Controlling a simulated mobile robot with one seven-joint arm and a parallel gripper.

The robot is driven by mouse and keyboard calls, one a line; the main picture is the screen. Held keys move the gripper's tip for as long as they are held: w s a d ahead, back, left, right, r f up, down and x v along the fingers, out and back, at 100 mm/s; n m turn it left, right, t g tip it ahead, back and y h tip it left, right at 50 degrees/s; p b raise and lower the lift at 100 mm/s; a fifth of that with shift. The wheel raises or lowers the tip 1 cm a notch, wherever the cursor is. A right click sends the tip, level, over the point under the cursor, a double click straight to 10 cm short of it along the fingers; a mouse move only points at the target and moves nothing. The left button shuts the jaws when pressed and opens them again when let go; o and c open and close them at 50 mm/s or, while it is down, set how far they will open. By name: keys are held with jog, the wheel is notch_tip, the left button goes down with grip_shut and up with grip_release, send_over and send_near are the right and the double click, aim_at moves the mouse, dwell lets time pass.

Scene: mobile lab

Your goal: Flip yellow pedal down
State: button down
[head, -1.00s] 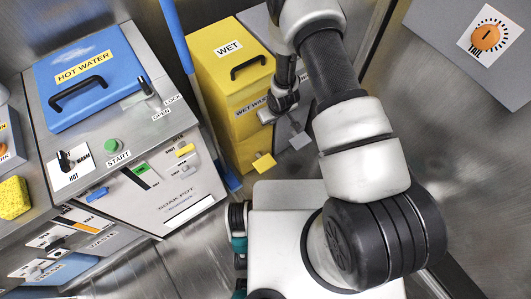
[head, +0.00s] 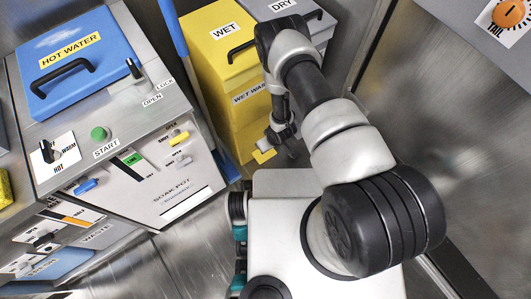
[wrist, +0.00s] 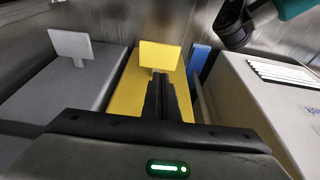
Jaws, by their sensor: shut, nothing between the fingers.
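The yellow pedal (head: 263,156) is a small flat plate low at the front of the yellow wet waste bin (head: 242,115). In the wrist view the yellow pedal (wrist: 160,56) stands up from the bin, straight beyond my fingertips. My gripper (head: 281,138) is shut and empty, pointing down close to the yellow pedal and partly in front of it in the head view. In the wrist view my shut gripper (wrist: 160,78) overlaps the pedal's lower edge. I cannot tell whether they touch.
A grey dry bin (head: 318,28) with its own grey pedal (wrist: 70,45) stands beside the yellow bin. A blue post (wrist: 199,60) runs on the yellow bin's other side. The soak pot station (head: 150,190) with the hot water lid is at the left.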

jog(key=b, duration=0.4)
send_near(267, 157)
jog(key=w+f, duration=0.1)
jog(key=w+a+f, duration=0.1)
jog(key=f, duration=0.1)
jog(key=w+a+f, duration=0.1)
jog(key=shift+a+f, duration=0.2)
jog(key=shift+f, duration=0.75)
jog(key=f, duration=0.2)
jog(key=s+f, duration=0.1)
jog(key=shift+s+d+f, duration=0.1)
jog(key=shift+d, duration=0.25)
jog(key=shift+r+p, duration=0.6)
jog(key=shift+r, duration=0.35)
